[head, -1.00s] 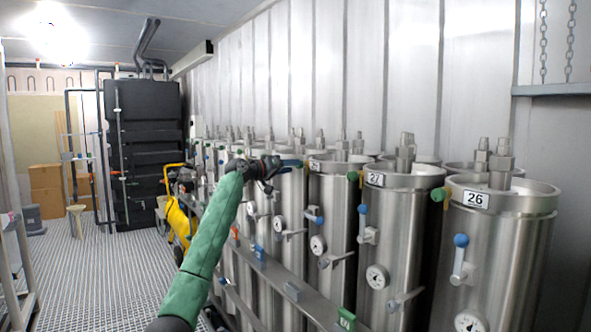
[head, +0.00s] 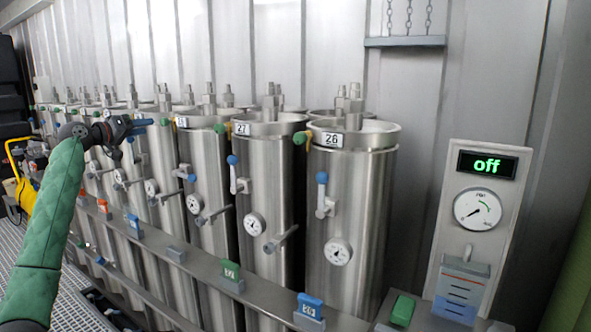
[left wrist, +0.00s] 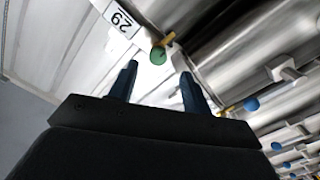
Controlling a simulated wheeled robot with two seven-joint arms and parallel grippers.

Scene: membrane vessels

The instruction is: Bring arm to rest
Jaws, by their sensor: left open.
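My left gripper (head: 138,125) is at the end of my green-sleeved arm, in the left part of the head view. It is raised in front of the row of steel vessels, at about the height of their upper parts. In the left wrist view its two dark fingers (left wrist: 158,88) stand apart with nothing between them. Beyond the fingertips are a green knob (left wrist: 158,56) and a label reading 29 (left wrist: 122,18); the fingers look apart from both. My right gripper is in neither view.
Vessels 27 (head: 265,170) and 26 (head: 350,200) carry blue-handled valves and gauges. A rail (head: 262,294) with coloured tags runs low along the row. A panel (head: 483,225) at the right reads "off". Grating floor (head: 85,300) shows at the lower left.

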